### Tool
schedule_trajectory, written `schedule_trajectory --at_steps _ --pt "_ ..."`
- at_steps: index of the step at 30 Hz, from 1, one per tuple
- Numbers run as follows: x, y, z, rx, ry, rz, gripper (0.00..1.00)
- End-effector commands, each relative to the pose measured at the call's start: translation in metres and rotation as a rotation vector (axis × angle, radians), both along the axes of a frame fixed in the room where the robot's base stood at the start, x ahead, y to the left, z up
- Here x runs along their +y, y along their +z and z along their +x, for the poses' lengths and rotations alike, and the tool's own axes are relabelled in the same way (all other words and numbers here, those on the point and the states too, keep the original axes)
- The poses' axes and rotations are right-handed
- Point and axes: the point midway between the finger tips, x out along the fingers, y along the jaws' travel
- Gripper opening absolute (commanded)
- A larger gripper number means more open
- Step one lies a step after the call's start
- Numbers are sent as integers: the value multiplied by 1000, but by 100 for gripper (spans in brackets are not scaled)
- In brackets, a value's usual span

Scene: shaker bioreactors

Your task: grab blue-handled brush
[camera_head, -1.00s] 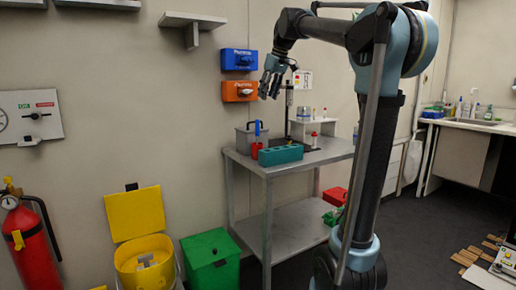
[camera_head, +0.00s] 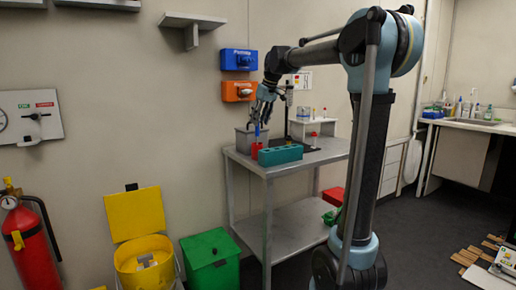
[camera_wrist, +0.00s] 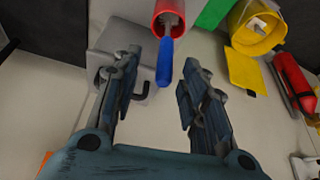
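The blue-handled brush (camera_wrist: 164,62) stands in a red cup (camera_wrist: 169,14) in the wrist view, its blue handle pointing toward my gripper. In the head view its handle (camera_head: 257,131) shows above the red cup (camera_head: 256,149) on the grey metal table (camera_head: 318,159). My gripper (camera_wrist: 156,75) is open in the wrist view, with the handle's end between its two fingertips and a gap on the right side. In the head view my gripper (camera_head: 262,116) hangs just above the cup, and its fingers partly hide the handle.
A grey container (camera_head: 243,141) stands close beside the red cup. A teal rack (camera_head: 280,155) sits on the table's front edge. A thin stand (camera_head: 288,115) and a small white shelf (camera_head: 314,123) are behind. Blue and orange boxes (camera_head: 238,91) hang on the wall.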

Motion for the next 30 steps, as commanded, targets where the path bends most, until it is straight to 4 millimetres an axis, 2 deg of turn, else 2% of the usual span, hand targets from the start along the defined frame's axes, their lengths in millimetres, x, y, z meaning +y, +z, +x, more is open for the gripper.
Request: schedule_trajectory --at_steps 10,20,21,26,30 --pt "11 -41 7 0 1 0 40" --pt "13 -48 9 0 0 0 40" --pt "13 -48 9 0 0 0 35" --pt "13 -47 9 0 0 0 0" --pt "13 -47 9 0 0 0 0"
